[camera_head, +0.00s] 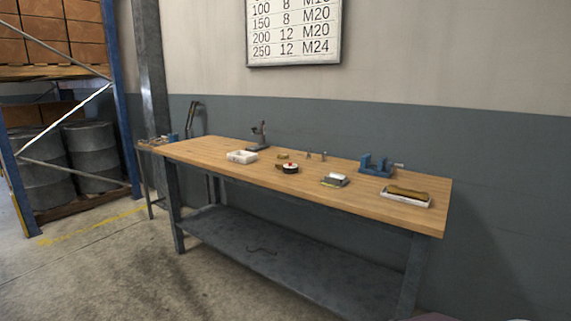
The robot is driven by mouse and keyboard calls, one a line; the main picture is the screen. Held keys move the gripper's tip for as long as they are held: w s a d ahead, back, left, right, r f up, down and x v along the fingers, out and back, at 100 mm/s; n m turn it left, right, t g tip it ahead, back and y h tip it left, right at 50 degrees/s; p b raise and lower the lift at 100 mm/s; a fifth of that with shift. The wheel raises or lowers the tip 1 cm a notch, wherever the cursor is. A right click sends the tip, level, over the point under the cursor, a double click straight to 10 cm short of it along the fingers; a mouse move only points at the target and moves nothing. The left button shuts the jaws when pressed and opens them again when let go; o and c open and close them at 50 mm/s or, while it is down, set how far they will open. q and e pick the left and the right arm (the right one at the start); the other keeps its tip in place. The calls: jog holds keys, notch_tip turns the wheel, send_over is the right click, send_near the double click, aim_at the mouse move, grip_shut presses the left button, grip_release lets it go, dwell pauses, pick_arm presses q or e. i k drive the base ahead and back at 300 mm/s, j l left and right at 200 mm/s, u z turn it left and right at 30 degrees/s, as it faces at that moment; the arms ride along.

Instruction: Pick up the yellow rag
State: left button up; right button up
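A folded, brownish-yellow cloth-like item (407,192), which looks like the yellow rag, lies in a shallow white tray (403,201). The tray sits near the right end of the wooden workbench (225,149), close to its front edge. The item is small in the view, so its material is hard to make out. Neither of my grippers shows in the head view.
A blue vise (376,168) stands behind and left of the tray. Open floor (110,275) lies left of the bench.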

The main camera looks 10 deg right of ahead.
aim_at(284, 156)
jog(key=i+j+z, duration=0.25)
jog(key=i+j, duration=0.15)
jog(key=i, duration=0.2)
jog(key=i+j+z, duration=0.25)
jog(key=i+j, duration=0.3)
jog(key=i+j+z, duration=0.2)
jog(key=i+j, duration=0.4)
jog(key=i+j+z, duration=0.25)
jog(key=i+j, duration=0.2)
jog(key=j, duration=0.3)
